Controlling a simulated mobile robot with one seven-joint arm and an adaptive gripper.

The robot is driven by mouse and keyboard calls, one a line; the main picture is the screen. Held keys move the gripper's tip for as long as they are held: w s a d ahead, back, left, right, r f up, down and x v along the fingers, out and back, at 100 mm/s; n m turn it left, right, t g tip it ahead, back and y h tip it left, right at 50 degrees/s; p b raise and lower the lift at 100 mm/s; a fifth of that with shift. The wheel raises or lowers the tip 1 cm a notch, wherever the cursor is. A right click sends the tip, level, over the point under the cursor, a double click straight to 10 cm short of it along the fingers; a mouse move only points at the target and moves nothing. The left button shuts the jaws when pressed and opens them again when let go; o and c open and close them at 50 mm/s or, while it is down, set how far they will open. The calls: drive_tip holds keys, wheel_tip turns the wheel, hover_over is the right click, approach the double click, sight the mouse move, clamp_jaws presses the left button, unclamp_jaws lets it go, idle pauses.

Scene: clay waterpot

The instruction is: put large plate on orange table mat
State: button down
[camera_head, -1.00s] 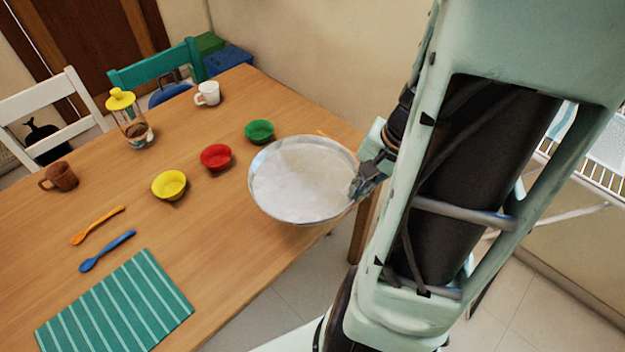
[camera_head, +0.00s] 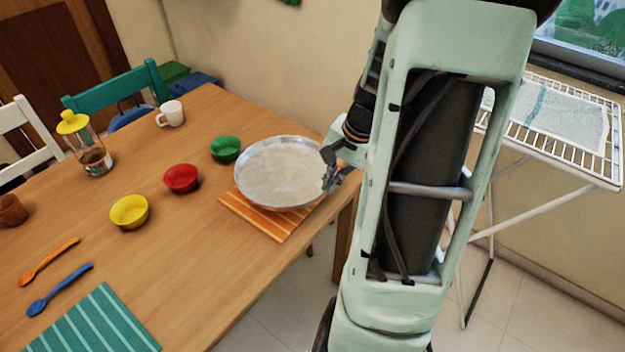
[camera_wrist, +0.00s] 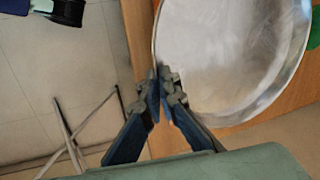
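The large plate (camera_head: 276,172) is a round, shiny metal dish with a pale inside. In the head view it is over the orange table mat (camera_head: 268,222), whose striped front part shows below the rim; the plate hides the rest. I cannot tell whether the plate touches the mat. My gripper (camera_head: 330,170) is shut on the plate's right rim. The wrist view shows the fingers (camera_wrist: 166,88) closed on the edge of the plate (camera_wrist: 230,50).
On the wooden table, green (camera_head: 226,148), red (camera_head: 181,178) and yellow (camera_head: 129,211) bowls stand left of the plate. A teal striped mat (camera_head: 95,325), spoons and a jar (camera_head: 88,150) are further left. A drying rack (camera_head: 560,115) stands at right.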

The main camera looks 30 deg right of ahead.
sight(324, 200)
drive_tip(key=shift+w+d+f+b, duration=0.15)
drive_tip(key=shift+w+f, duration=0.2)
drive_tip(key=shift+f, duration=0.1)
drive_tip(key=shift+w+d+f+b, duration=0.1)
drive_tip(key=shift+w+f+b, duration=0.05)
drive_tip(key=shift+w+f, duration=0.2)
drive_tip(key=shift+s+d+b+x, duration=0.1)
drive_tip(key=shift+d+b+x, duration=0.05)
drive_tip(key=shift+b+x, duration=0.6)
drive_tip(key=shift+s+d+b+x, duration=0.1)
drive_tip(key=shift+d+b+x, duration=0.1)
drive_tip(key=shift+b+x, duration=0.55)
drive_tip(key=shift+f, duration=0.4)
drive_tip(key=c, duration=2.7)
unclamp_jaws()
drive_tip(key=shift+f, duration=0.15)
drive_tip(key=o, duration=0.5)
drive_tip(key=shift+o, duration=0.2)
drive_tip(key=shift+r+p, duration=0.35)
drive_tip(key=shift+r, duration=0.2)
drive_tip(key=p+v, duration=0.2)
drive_tip(key=v, duration=0.9)
drive_tip(key=shift+s+r, duration=0.15)
drive_tip(key=shift+s, duration=0.05)
